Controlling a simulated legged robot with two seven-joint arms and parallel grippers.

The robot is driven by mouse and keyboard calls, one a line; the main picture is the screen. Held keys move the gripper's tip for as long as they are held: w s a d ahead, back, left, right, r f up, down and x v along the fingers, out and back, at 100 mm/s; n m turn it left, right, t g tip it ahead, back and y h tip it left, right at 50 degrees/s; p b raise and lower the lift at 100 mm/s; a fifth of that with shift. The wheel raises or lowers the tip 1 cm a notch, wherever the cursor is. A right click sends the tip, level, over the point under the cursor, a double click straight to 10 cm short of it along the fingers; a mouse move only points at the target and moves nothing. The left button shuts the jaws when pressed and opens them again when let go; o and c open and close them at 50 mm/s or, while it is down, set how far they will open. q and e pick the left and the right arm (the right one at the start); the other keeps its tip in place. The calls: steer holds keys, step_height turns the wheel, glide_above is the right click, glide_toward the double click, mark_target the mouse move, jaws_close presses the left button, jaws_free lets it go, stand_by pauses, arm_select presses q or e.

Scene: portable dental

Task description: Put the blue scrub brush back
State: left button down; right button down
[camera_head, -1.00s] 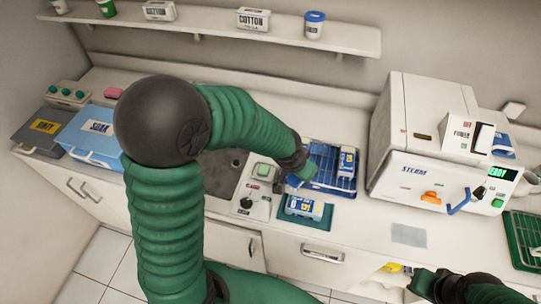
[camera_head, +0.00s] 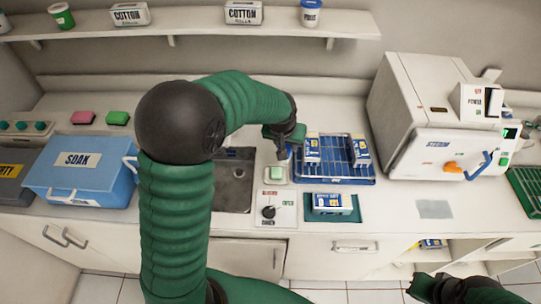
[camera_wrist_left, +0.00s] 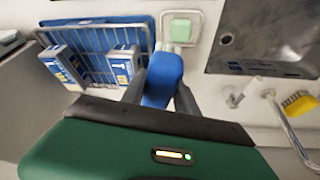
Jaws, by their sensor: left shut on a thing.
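The blue scrub brush (camera_wrist_left: 163,82) is between the fingers of my left gripper (camera_wrist_left: 160,88) in the left wrist view, its rounded blue body facing the camera. In the head view my left gripper (camera_head: 284,150) is at the left edge of the blue wire rack (camera_head: 330,181), above the counter between sink and rack. Only a sliver of blue shows under it there. A pale green block on a small square dish (camera_head: 275,174) is just below it. My right gripper (camera_head: 430,287) is at the bottom right edge, dark and partly cut off; its fingers are unclear.
Two blue-and-white boxes stand in the rack; another box lies on a green tray (camera_head: 350,210). The sink (camera_head: 236,180) is left, partly behind my arm. The white steriliser (camera_head: 425,110) stands right. A yellow brush (camera_wrist_left: 300,103) is beside the tap.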

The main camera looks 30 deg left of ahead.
mark_target(273, 149)
arm_select(q)
steer(key=w+a+f+n+y+b, duration=0.1)
steer(key=w+a+f+n+b, duration=0.2)
steer(key=w+a, duration=0.35)
steer(key=f, duration=0.3)
steer(key=a+f, duration=0.1)
steer(key=f, duration=0.2)
steer(key=s+a+f, duration=0.1)
steer(key=f, duration=0.2)
steer(key=shift+d, duration=0.4)
steer(key=shift+f+b, duration=0.15)
steer(key=shift+b, duration=0.15)
steer(key=c, duration=1.2)
jaws_free()
steer(key=shift+o, duration=1.3)
steer(key=shift+a, duration=0.25)
